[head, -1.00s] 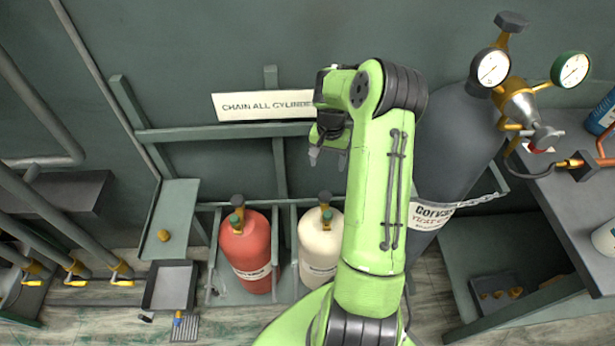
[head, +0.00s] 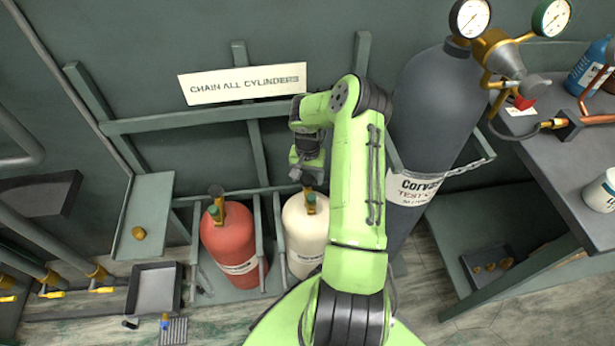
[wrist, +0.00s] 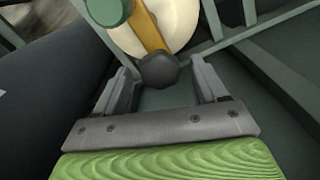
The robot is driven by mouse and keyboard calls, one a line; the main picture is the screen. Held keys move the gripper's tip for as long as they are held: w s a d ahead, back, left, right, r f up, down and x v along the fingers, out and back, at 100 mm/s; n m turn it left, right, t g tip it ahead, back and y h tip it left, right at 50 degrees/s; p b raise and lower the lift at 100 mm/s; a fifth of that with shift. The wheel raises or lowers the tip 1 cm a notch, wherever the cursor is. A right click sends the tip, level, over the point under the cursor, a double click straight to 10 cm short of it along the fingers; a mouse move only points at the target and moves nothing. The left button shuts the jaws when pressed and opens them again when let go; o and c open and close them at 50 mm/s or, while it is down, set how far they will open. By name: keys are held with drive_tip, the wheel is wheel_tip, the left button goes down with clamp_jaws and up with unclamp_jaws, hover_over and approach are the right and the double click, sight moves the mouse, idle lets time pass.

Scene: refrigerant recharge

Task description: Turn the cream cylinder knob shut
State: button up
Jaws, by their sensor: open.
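The cream cylinder (head: 305,238) stands in the green rack, partly hidden by my arm in the head view. It also shows at the top of the wrist view (wrist: 185,22). Its dark round knob (wrist: 159,70) sits at the end of a brass valve (wrist: 146,27) with a green cap (wrist: 107,10). My gripper (wrist: 165,78) is open, with the knob between its two fingertips in the picture. I cannot tell whether either finger touches it. In the head view my gripper (head: 308,178) is above the cream cylinder's top.
A red cylinder (head: 230,245) stands to the left, past a rack divider. A large grey cylinder (head: 436,105) with gauges stands to the right, chained. A sign (head: 243,83) hangs behind. A grey tray (head: 153,290) lies at the lower left.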

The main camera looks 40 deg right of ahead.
drive_tip(key=shift+c, duration=0.4)
drive_tip(key=shift+r, duration=0.1)
drive_tip(key=c, duration=1)
